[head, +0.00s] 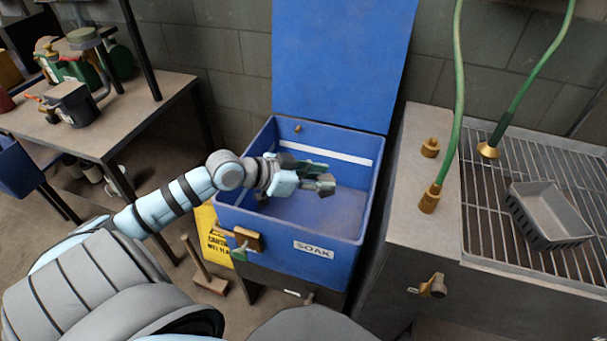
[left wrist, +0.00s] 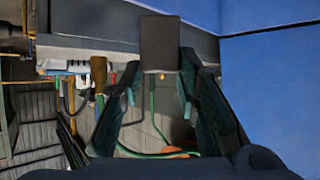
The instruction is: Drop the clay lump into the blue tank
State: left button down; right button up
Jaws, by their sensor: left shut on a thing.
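The blue tank (head: 285,235) stands in the middle of the head view. It bears a white "SOAK" label, and its blue lid (head: 340,60) is raised against the wall behind. My left gripper (head: 318,180) reaches over the tank's open top from the left. It is shut on the clay lump (left wrist: 160,42), a dark grey block between the fingertips in the left wrist view. In the head view the lump shows only as a small dark grey piece at the fingertips. The lump's height above the tank's floor is hard to tell. My right gripper is not in view.
A grated sink counter (head: 480,190) with a grey basket (head: 548,212) and green hoses (head: 455,90) stands at the right. A cluttered workbench (head: 130,115) is at the left. A yellow caution sign (head: 217,238) and a brush (head: 205,275) are left of the tank.

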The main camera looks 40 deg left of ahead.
pick_arm(q)
jog(key=w+a+f+n+t+y+b, duration=0.1)
jog(key=w+a+f+n+y+b, duration=0.15)
jog(key=w+a+n+y, duration=0.55)
jog(key=w+a+f+m+h+b, duration=0.1)
jog(key=a+f+m+h+b, duration=0.1)
jog(key=a+f+b, duration=0.2)
notch_tip(320, 180, down, 2)
jog(key=b, duration=0.3)
jog(key=shift+a+f, duration=0.25)
jog(key=shift+a, duration=0.15)
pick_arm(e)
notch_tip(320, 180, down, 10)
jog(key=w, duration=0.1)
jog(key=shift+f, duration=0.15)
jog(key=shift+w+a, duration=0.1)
pick_arm(q)
jog(key=c, duration=1.1)
grip_release()
jog(key=v, duration=0.7)
jog(key=shift+s, duration=0.3)
